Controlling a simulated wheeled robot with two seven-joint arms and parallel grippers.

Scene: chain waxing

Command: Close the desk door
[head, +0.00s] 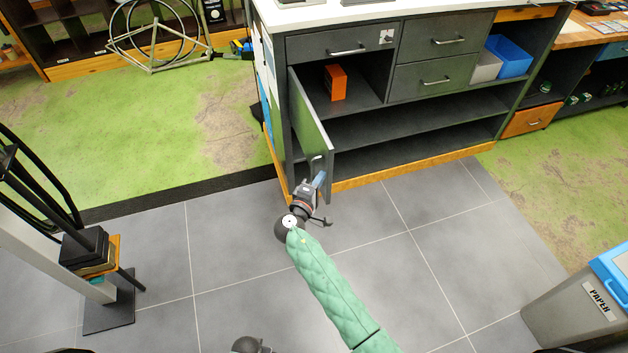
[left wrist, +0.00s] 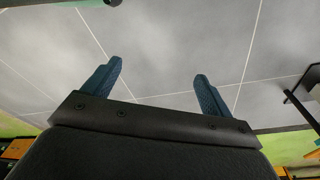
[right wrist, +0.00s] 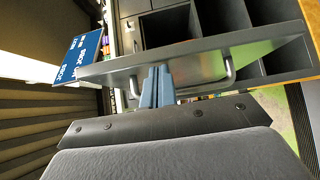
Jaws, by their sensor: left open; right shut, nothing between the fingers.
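The desk door (head: 311,127) is a dark grey panel hinged at the left end of the desk (head: 338,114). It stands wide open, jutting out toward me. Its handle (head: 317,160) is near the free edge. My right gripper (head: 319,180) is shut and empty, its fingers at the door's free end near the handle. In the right wrist view the shut fingers (right wrist: 156,86) are close to the door (right wrist: 190,58), beside its handle (right wrist: 229,72); I cannot tell if they touch. My left gripper (left wrist: 158,85) is open and empty above the floor.
An orange box (head: 335,82) sits in the compartment behind the door. Blue (head: 509,57) and grey bins are on the desk's right shelf. A paper bin (head: 580,300) stands at lower right, a stand (head: 108,300) at left. The tiled floor before the desk is clear.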

